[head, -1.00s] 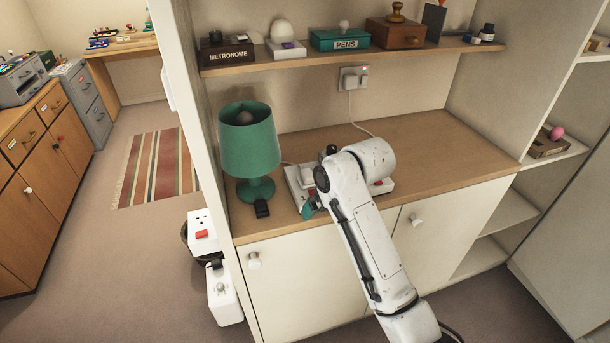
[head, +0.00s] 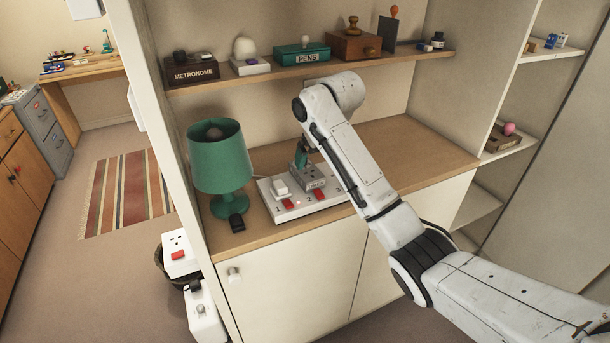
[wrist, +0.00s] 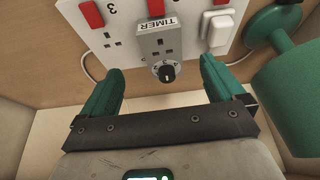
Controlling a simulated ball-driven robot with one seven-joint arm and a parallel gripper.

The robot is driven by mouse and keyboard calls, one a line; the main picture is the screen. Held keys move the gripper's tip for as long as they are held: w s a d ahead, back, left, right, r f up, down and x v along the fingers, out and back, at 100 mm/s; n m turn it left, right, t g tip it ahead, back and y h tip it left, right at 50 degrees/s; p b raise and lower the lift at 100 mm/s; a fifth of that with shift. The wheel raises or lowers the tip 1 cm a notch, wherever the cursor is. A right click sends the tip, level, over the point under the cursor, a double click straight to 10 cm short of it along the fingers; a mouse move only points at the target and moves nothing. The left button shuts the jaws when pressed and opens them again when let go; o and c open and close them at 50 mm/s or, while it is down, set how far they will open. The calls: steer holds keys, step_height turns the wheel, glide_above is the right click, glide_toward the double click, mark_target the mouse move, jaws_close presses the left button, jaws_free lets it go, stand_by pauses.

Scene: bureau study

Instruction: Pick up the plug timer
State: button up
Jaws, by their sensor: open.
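The plug timer is a small grey box with a TIMER label, a socket face and a black dial. In the wrist view the plug timer (wrist: 160,47) sits on the white power strip (wrist: 130,30), between the two fingertips in the picture. In the head view the timer (head: 314,184) shows on the strip (head: 292,213), partly behind my arm. My gripper (wrist: 160,72) is open with green fingers, one on each side of the timer, and holds nothing. In the head view my gripper (head: 301,158) is just above the timer. I cannot tell if the fingers touch it.
A white plug (wrist: 217,30) stands in the strip beside the timer. A green lamp (head: 220,158) stands left of the strip, close to the gripper. A shelf (head: 330,67) with boxes hangs above. The counter (head: 420,145) on the right is clear.

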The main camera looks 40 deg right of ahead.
mark_target(310, 173)
steer(key=p+x, duration=0.1)
steer(key=x, duration=0.8)
steer(key=shift+w+a+f, duration=0.1)
steer(key=shift+w+f, duration=0.05)
steer(key=shift+w, duration=0.05)
steer(key=shift+c, duration=0.2)
steer(key=c, duration=1.1)
steer(key=shift+c, duration=0.2)
